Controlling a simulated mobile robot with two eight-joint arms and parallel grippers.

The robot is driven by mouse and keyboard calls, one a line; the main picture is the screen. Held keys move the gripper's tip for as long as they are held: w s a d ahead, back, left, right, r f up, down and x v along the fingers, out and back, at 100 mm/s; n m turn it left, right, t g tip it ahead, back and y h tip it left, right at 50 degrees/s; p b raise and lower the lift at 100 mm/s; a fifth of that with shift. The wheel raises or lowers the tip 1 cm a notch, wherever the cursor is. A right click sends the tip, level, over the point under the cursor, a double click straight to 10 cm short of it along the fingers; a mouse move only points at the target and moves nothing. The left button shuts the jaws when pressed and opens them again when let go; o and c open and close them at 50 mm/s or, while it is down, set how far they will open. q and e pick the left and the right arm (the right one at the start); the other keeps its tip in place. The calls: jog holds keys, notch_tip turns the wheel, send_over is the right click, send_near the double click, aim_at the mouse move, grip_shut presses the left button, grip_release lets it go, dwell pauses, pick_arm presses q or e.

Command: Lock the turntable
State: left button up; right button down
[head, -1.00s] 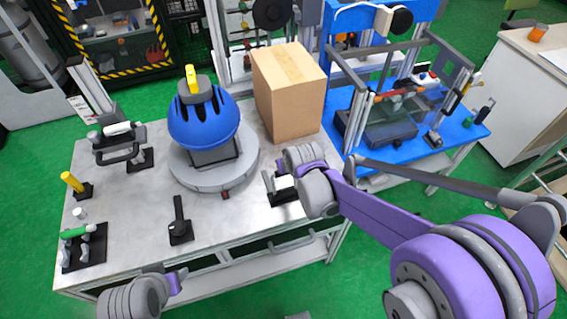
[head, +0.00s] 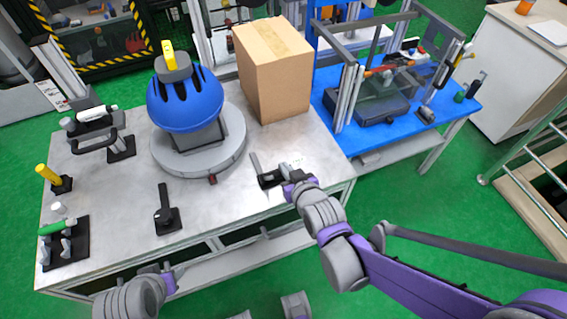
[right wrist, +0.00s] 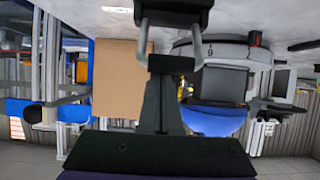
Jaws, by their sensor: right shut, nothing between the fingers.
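The turntable is a grey round disc (head: 170,166) on the metal table, with a small red-tipped part (head: 212,179) at its front rim. It carries a dark block and a blue helmet (head: 185,105); the disc also shows in the right wrist view (right wrist: 222,52). A black lever on a plate (head: 166,215) stands in front of it. My right gripper (head: 290,178) is shut and empty, close by a black-based clamp (head: 268,181) right of the turntable; contact is unclear. My left gripper (head: 168,277) is at the table's front edge, fingers unclear.
A cardboard box (head: 275,75) stands behind the clamp. A clamp with a handle (head: 100,140), a yellow-handled one (head: 50,176) and a green-handled one (head: 60,228) line the left side. A blue table (head: 400,125) adjoins on the right. The table's front middle is clear.

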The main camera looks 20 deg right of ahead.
jog(key=shift+s+f, duration=0.35)
jog(key=shift+s, duration=0.1)
dwell(0.3)
jog(key=w+r+p, duration=0.2)
jog(key=w+r, duration=0.1)
jog(key=r, duration=0.1)
jog(key=s+p, duration=0.1)
jog(key=s, duration=0.8)
jog(key=shift+s+d+r+p, duration=0.15)
jog(key=shift+r+p, duration=0.2)
